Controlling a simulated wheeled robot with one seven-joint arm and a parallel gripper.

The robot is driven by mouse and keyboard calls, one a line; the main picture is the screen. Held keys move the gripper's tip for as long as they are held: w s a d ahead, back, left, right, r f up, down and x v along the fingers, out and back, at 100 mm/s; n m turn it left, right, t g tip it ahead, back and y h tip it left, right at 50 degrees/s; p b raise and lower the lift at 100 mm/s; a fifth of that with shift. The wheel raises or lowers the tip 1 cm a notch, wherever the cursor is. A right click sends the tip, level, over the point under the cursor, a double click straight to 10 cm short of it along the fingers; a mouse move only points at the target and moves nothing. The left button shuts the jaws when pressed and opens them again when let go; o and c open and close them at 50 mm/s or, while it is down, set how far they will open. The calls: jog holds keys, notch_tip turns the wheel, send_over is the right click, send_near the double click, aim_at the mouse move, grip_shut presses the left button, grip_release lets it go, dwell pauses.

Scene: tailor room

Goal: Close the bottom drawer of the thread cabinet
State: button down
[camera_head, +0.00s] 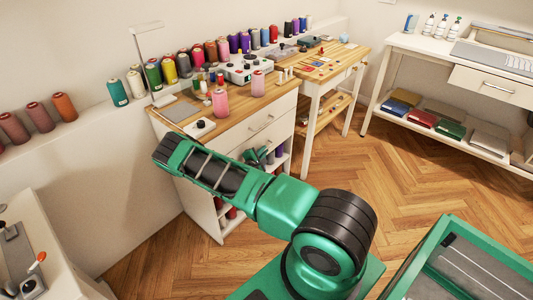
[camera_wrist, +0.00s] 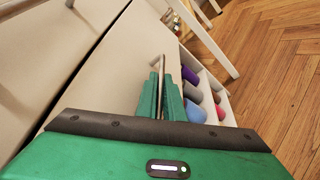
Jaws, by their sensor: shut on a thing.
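The thread cabinet (camera_head: 240,128) is white with a wooden top and stands against the wall at centre. Its upper drawer front with a bar handle (camera_head: 262,123) shows in the head view. My gripper (camera_head: 259,156) is in front of the cabinet below that handle, partly behind my arm. In the wrist view my gripper's green fingers (camera_wrist: 161,95) are shut on a thin metal bar handle (camera_wrist: 162,66) beside a pale drawer front (camera_wrist: 115,75). My arm hides most of the lower drawer in the head view, so I cannot tell how far it stands out.
Thread cones (camera_wrist: 195,108) sit in an open white compartment beside the fingers. More cones and tools crowd the cabinet top and wall ledge. A wooden-topped table (camera_head: 325,70) stands to the right, with a white shelf unit (camera_head: 430,50) beyond. The wooden floor (camera_head: 400,165) between is clear.

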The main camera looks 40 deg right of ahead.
jog(key=shift+w+r, duration=0.15)
jog(key=shift+w, duration=0.05)
jog(key=c, duration=2.2)
grip_release()
jog(key=shift+a, duration=0.1)
jog(key=v, duration=1)
jog(key=shift+s+a, duration=0.2)
jog(key=shift+s, duration=0.05)
